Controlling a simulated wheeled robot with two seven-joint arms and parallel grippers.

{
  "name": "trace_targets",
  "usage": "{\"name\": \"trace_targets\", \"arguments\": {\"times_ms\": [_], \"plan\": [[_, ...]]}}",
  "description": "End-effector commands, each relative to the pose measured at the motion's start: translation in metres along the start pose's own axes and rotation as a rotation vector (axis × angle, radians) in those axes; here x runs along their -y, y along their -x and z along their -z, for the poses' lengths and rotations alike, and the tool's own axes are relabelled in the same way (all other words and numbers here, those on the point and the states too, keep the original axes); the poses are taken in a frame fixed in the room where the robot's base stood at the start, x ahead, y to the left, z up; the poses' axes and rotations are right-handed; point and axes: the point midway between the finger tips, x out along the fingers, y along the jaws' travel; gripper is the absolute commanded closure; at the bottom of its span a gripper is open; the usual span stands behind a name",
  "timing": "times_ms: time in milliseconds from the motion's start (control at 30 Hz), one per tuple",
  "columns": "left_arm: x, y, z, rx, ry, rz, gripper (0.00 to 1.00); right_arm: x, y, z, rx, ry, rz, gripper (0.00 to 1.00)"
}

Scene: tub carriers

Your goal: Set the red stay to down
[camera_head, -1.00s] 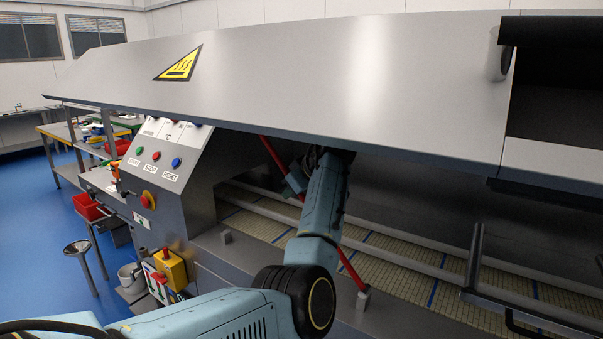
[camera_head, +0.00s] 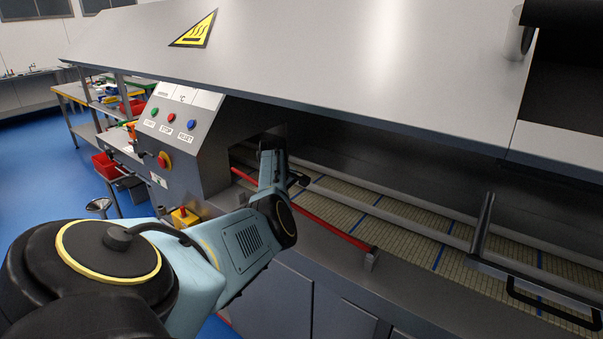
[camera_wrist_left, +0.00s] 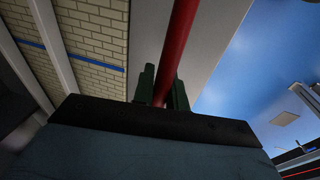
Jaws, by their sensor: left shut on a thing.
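The red stay (camera_head: 330,223) is a thin red rod that lies low and slopes gently along the front ledge of the machine. Its right end meets a small grey bracket (camera_head: 371,260). Its middle is hidden behind my left arm, and its left tip shows beyond the arm. In the left wrist view, my left gripper (camera_wrist_left: 162,88) has its dark green fingers on both sides of the red stay (camera_wrist_left: 181,35), shut on it. In the head view the fingers are hidden by the arm. My right gripper is out of view.
The big steel hood (camera_head: 330,60) hangs over the opening, above my arm. Inside is a tan conveyor belt (camera_head: 400,225) with grey rails. A control panel (camera_head: 180,125) stands left. A black handle (camera_head: 545,305) juts out at the right.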

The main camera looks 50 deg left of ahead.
Motion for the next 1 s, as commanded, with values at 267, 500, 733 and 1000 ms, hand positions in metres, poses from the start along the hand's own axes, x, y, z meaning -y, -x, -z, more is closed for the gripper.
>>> {"name": "trace_targets", "arguments": {"times_ms": [267, 500, 733, 1000], "plan": [[0.0095, -0.0068, 0.0096, 0.018, 0.018, 0.002, 1.0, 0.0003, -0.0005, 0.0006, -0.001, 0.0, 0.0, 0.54], [0.0086, -0.0068, 0.0083, 0.017, 0.016, 0.003, 1.0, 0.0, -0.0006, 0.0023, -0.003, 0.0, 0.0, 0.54], [0.0083, -0.0067, 0.0079, 0.018, 0.016, 0.003, 0.64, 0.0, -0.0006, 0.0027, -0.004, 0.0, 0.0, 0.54], [0.008, -0.0055, 0.0078, 0.018, 0.016, 0.002, 0.64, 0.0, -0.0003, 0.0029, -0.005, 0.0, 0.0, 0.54]]}}
